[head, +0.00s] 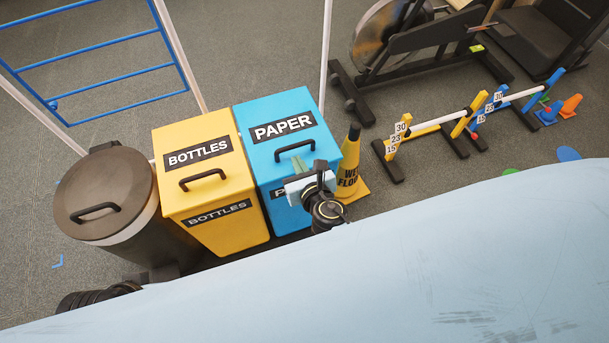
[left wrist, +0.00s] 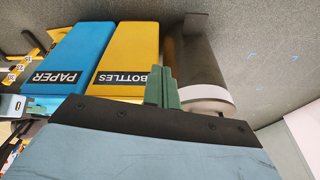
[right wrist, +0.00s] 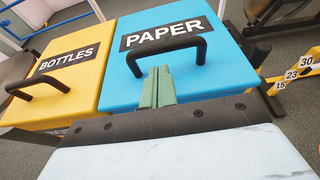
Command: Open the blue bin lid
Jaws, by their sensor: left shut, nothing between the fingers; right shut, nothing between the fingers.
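The blue bin (head: 277,129) is labelled PAPER and stands right of the yellow bin. Its lid lies closed, with a black handle (head: 295,149) on top. My right gripper (head: 313,170) is at the front edge of the blue lid, just in front of the handle. In the right wrist view its green fingers (right wrist: 158,87) are shut together and empty, close below the handle (right wrist: 166,52); whether they touch it I cannot tell. In the left wrist view my left gripper's green fingers (left wrist: 163,88) are shut and empty, in front of the bins. In the head view its fingers are hidden.
The yellow BOTTLES bin (head: 203,170) stands against the blue bin's left side. A dark round bin (head: 105,200) is at the far left. A yellow wet-floor cone (head: 349,170) stands close right of the blue bin. Low hurdles (head: 430,125) and exercise equipment (head: 420,40) are farther right.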

